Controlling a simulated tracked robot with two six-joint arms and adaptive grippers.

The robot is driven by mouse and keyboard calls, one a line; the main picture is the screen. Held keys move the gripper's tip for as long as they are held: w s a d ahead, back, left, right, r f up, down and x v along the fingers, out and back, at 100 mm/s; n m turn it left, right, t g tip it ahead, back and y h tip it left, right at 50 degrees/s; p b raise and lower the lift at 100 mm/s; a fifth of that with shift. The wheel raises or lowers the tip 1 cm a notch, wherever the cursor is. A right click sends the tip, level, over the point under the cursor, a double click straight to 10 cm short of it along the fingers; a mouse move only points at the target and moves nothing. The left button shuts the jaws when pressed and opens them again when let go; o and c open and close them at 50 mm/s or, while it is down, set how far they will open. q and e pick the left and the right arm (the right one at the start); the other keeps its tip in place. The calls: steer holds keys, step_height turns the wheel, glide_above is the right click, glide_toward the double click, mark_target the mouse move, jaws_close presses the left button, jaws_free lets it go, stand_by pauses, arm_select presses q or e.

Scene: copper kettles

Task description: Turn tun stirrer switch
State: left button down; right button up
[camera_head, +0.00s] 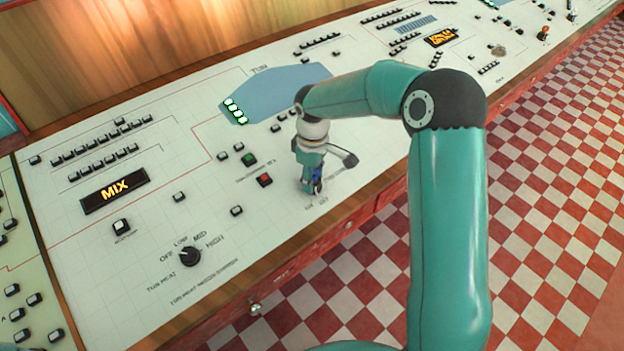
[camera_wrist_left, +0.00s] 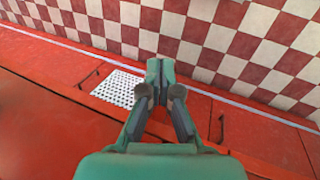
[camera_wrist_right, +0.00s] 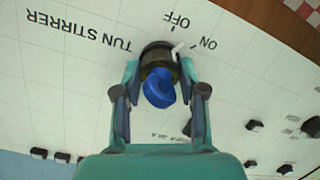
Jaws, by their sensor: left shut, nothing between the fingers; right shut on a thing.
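The tun stirrer switch (camera_wrist_right: 160,88) is a blue knob on a dark round base in the right wrist view. Its white pointer lies between the printed OFF and ON marks. The panel label TUN STIRRER is beside it, upside down in this view. My right gripper (camera_wrist_right: 160,78) is shut on the switch, one finger on each side. In the head view my right gripper (camera_head: 312,184) points down at the panel, and a bit of blue shows between its fingers. My left gripper (camera_wrist_left: 160,72) is shut and empty, above red cabinet fronts in the left wrist view.
The white control panel (camera_head: 120,235) carries many small buttons, a MIX display (camera_head: 115,190) and a black tun heat knob (camera_head: 190,256). Green and red buttons (camera_head: 264,180) sit left of my right gripper.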

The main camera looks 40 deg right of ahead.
steer(key=shift+m+b, duration=0.7)
steer(key=shift+m, duration=0.8)
steer(key=shift+r+m+b, duration=0.1)
steer(key=shift+m+b, duration=0.3)
steer(key=shift+m, duration=0.9)
steer(key=o, duration=1.1)
steer(key=shift+o, duration=0.2)
step_height(320, 180, up, 12)
steer(key=shift+f, duration=0.1)
